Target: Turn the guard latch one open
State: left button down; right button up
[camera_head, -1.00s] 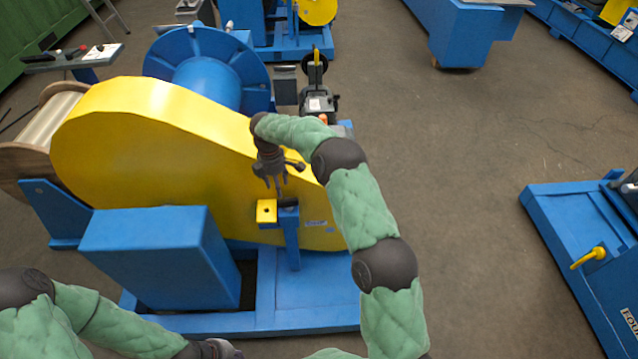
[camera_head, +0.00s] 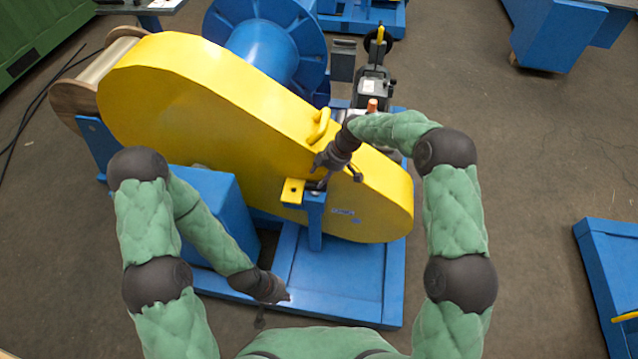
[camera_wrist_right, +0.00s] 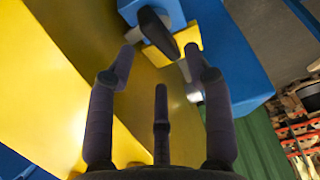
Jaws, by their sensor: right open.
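The yellow chain guard (camera_head: 200,95) stands closed on the blue frame. A small yellow tab (camera_head: 292,191) sits beside a blue bracket (camera_head: 314,215) on its near side. In the right wrist view a dark latch handle (camera_wrist_right: 159,32) lies across the yellow tab (camera_wrist_right: 188,37) at the blue bracket (camera_wrist_right: 235,65). My right gripper (camera_head: 333,178) is at the bracket; its open fingers (camera_wrist_right: 162,55) point at the latch, whose handle lies just beyond and between the tips. Contact cannot be told. My left gripper (camera_head: 262,310) hangs low over the blue base, away from the latch; its fingers are unclear.
A yellow handle (camera_head: 320,126) stands on the guard's top edge, close to my right wrist. A blue reel (camera_head: 265,45) is behind the guard, and a wooden spool (camera_head: 85,85) is at left. Open floor (camera_head: 530,150) lies to the right.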

aim_at(317, 181)
jog(key=shift+b+x, duration=0.55)
jog(key=shift+x, duration=1.6)
grip_shut()
